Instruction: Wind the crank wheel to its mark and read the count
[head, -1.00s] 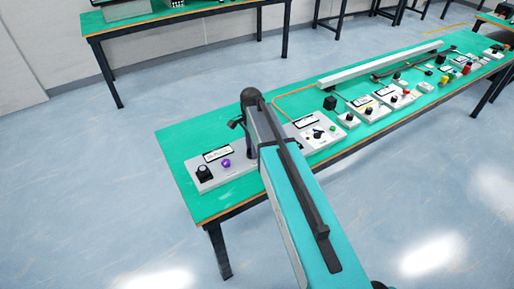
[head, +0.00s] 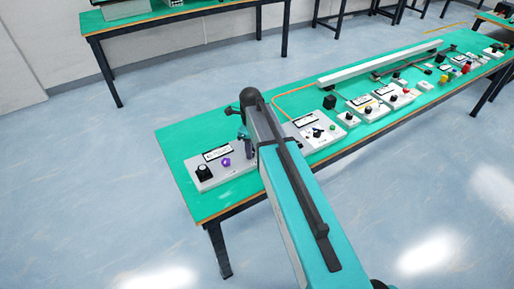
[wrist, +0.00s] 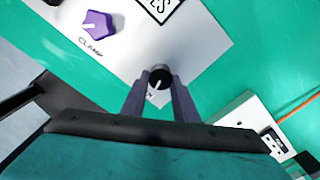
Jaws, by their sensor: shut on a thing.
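In the wrist view my gripper (wrist: 160,92) is shut on a small black round knob (wrist: 160,74) with a white line on its top. This knob stands on a pale panel (wrist: 200,40); I cannot tell for sure that it is the crank wheel. A purple knob (wrist: 97,26) marked CLAMP is to its upper left. In the head view the panel (head: 214,181) lies at the near left end of the bench, with the purple knob (head: 225,162) and a black dial (head: 204,171). My arm hides part of the panel. No count is readable.
A second panel (head: 308,142) with knobs sits right of my arm on the green bench (head: 178,143). Several small control boxes and a long white bar (head: 375,64) lie farther along. An orange cable (head: 290,96) runs behind. Another table stands at the back.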

